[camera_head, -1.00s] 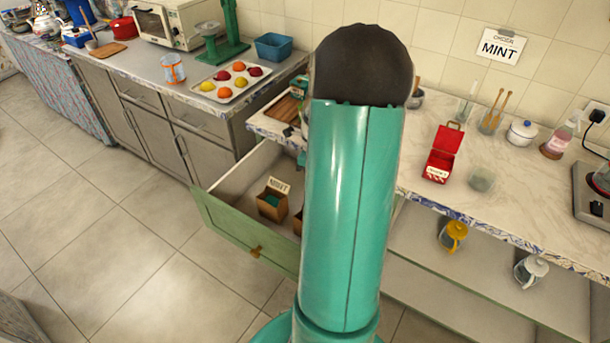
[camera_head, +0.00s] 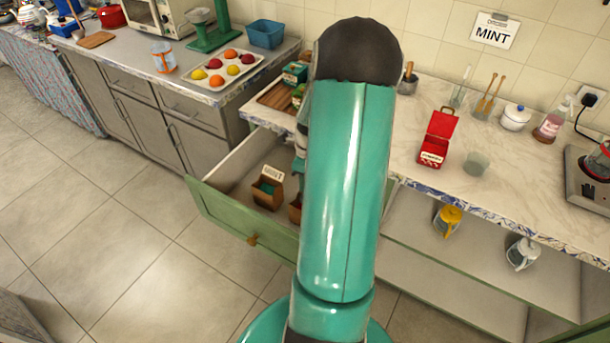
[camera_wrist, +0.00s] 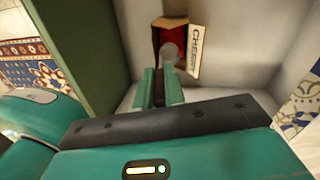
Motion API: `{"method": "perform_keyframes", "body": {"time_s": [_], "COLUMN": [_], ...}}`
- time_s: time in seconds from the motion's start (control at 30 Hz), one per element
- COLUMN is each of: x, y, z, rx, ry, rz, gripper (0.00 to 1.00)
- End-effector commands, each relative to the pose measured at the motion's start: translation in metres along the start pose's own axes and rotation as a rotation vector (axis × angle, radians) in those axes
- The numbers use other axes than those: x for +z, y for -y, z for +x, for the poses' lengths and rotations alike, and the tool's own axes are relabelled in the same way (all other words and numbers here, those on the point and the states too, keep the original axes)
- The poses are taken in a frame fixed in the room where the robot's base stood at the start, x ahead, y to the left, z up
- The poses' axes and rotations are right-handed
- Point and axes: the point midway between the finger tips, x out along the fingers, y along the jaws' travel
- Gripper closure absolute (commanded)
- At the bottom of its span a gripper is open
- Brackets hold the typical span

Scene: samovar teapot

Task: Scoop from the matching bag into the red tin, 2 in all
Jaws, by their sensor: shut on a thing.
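The red tin (camera_head: 432,152) stands on the counter with its lid open. The order card (camera_head: 495,31) on the wall reads MINT. In the open drawer (camera_head: 222,216) is a brown bag with teal contents (camera_head: 266,192), whose label reads MINT in the earlier head view. A second bag (camera_head: 295,208) is partly hidden by my arm. In the wrist view, a bag with dark red contents (camera_wrist: 170,38) bears a CHERRY label (camera_wrist: 196,51). My gripper (camera_wrist: 159,88) is shut on a scoop, whose grey round end (camera_wrist: 170,53) is in front of the cherry bag. Its load cannot be told.
A glass (camera_head: 475,163) stands beside the tin. A hot plate (camera_head: 590,178) is at the right. A tray of coloured balls (camera_head: 222,72) is on the left counter.

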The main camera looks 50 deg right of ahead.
Motion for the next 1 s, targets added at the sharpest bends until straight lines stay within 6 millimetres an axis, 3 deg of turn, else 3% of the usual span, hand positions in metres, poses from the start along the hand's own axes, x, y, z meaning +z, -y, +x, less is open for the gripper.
{"method": "perform_keyframes", "body": {"time_s": [0.6, 1.0], "x": [-0.001, -0.001], "y": [0.007, 0.010], "z": [0.050, 0.065], "rx": [0.002, 0.000], "ry": [-0.002, -0.001], "rz": [-0.002, -0.001], "gripper": [1.00, 1.00]}}
